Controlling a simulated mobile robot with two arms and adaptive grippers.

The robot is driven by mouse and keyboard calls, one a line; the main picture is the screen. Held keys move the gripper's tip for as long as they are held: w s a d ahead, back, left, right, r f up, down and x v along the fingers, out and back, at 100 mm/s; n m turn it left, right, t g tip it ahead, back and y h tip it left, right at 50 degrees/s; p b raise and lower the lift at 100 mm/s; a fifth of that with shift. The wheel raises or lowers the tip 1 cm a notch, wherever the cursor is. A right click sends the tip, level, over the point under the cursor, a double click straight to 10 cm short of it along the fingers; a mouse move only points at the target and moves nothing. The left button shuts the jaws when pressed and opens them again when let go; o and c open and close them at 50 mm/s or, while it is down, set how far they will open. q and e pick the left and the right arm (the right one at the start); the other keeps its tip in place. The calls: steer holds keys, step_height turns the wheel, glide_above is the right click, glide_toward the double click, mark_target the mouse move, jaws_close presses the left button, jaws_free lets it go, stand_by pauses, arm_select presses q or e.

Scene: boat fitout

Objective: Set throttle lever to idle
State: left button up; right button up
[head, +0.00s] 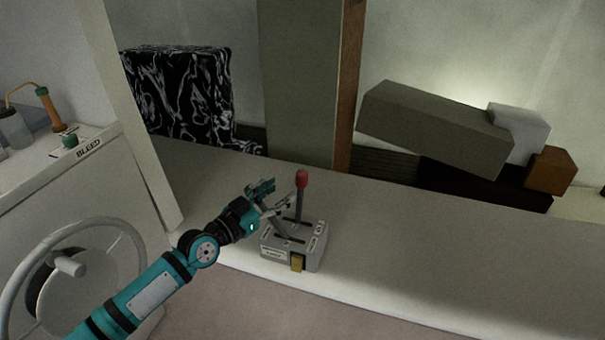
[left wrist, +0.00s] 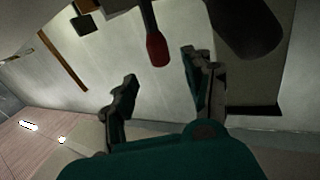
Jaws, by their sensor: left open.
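The throttle lever (head: 300,196) has a red knob and a dark shaft. It stands nearly upright on a grey control box (head: 309,257) with small labels and a yellow tab on its front. My left gripper (head: 272,194) is open and empty, just left of the lever near knob height. In the left wrist view the red knob (left wrist: 157,50) hangs into the picture from the top, beyond and between the open fingertips (left wrist: 160,68). I see no contact between fingers and knob. My right gripper is not in view.
The control box sits near the front edge of a long pale bench (head: 420,240), clear to its right. A white handwheel (head: 95,275) and a counter marked BLEED (head: 60,165) are at left. Stacked blocks (head: 435,125) and a black-and-white patterned block (head: 185,95) stand behind.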

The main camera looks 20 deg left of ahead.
mark_target(298, 179)
arm_select(q)
steer(key=x, duration=0.9)
jaws_close()
